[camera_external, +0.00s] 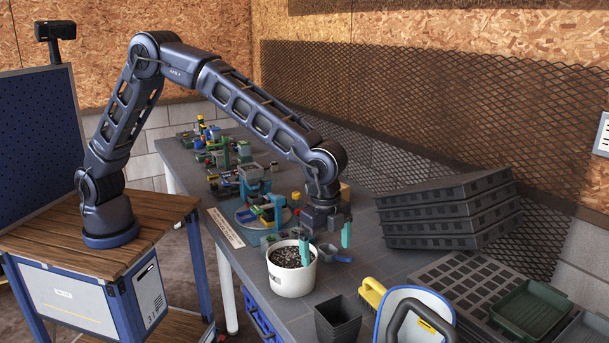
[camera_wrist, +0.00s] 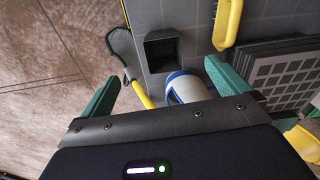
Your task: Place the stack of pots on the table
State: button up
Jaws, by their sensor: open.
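The dark square pots (camera_external: 337,321) stand upright at the table's front edge, right of the white soil bucket; I cannot tell how many are nested. In the wrist view a dark square pot (camera_wrist: 161,51) shows from above, mouth open, beyond my fingertips. The grey table (camera_external: 225,170) carries them. My gripper (camera_external: 326,243) is open, its teal fingers pointing down, above the table beside the white bucket. In the wrist view my gripper (camera_wrist: 157,84) is spread wide. No pot is between its fingers.
The white bucket (camera_external: 292,281) of soil sits below my left finger. A yellow brush (camera_external: 372,293), a blue-and-white object (camera_external: 390,307), black trays (camera_external: 450,212) and a green tray (camera_external: 530,308) crowd the right. Colourful small parts (camera_external: 225,155) fill the back. A yellow-handled tool (camera_wrist: 124,52) lies nearby.

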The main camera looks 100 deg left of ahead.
jog(key=s+a+r+n+t, duration=0.15)
jog(key=s+a+r, duration=0.35)
jog(key=s+r, duration=0.7)
jog(key=s+a+r+n+t, duration=0.15)
jog(key=s+a+r, duration=0.35)
jog(key=s+r, duration=0.6)
jog(key=s+a+f+n, duration=0.1)
jog(key=s, duration=1)
jog(key=s+a+f+n, duration=0.1)
jog(key=s+a+n, duration=0.1)
jog(key=s, duration=0.9)
jog(key=s+a+f+n+t, duration=0.1)
jog(key=s+a+f+n, duration=0.1)
jog(key=s, duration=0.9)
jog(key=shift+s+a, duration=0.2)
jog(key=shift+a, duration=0.05)
